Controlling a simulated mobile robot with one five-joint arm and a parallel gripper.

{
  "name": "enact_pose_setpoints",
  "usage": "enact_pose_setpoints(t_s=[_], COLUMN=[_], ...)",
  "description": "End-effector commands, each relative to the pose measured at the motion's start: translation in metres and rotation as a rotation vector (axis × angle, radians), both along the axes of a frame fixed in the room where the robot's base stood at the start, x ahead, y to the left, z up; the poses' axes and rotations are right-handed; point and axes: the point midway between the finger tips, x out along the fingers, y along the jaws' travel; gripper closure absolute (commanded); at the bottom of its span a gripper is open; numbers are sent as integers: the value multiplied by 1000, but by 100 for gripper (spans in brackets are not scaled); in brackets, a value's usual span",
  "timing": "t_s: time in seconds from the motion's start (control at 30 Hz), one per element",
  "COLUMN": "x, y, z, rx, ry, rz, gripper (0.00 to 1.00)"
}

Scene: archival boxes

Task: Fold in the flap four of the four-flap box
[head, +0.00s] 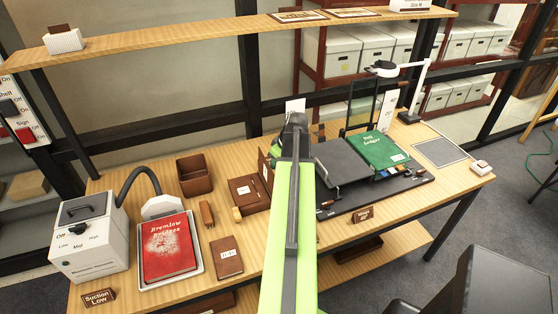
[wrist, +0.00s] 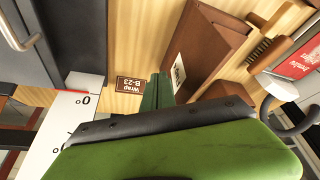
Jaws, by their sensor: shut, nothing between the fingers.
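The brown four-flap box (head: 246,192) lies on the table just left of my arm in the head view. A brown panel (head: 265,170) stands up along its right side, partly hidden by my arm. In the wrist view the brown box (wrist: 212,40) is at the upper middle, with a white label on its near edge. I cannot tell which flap is flap four. My gripper (wrist: 157,88) is shut and empty, apart from the box, beside its labelled edge in the wrist view. In the head view my arm hides the fingers.
A wooden brush (head: 206,213) lies left of the box, near an open brown bin (head: 194,175). A red book (head: 166,245) lies in a tray. A small sign (head: 363,214) and a dark board with a green book (head: 378,151) are to the right. Bare wood shows in front of the box.

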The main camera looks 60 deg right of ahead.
Motion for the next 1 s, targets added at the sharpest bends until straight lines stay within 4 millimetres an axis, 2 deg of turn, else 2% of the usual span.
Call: enact_pose_setpoints(t_s=[0.77,0.87,1.0], x=[25,24,22], y=[34,33,29], z=[0,6,26], rx=[0,0,0], ry=[1,1,0], rz=[-1,-1,-2], gripper=[100,100,100])
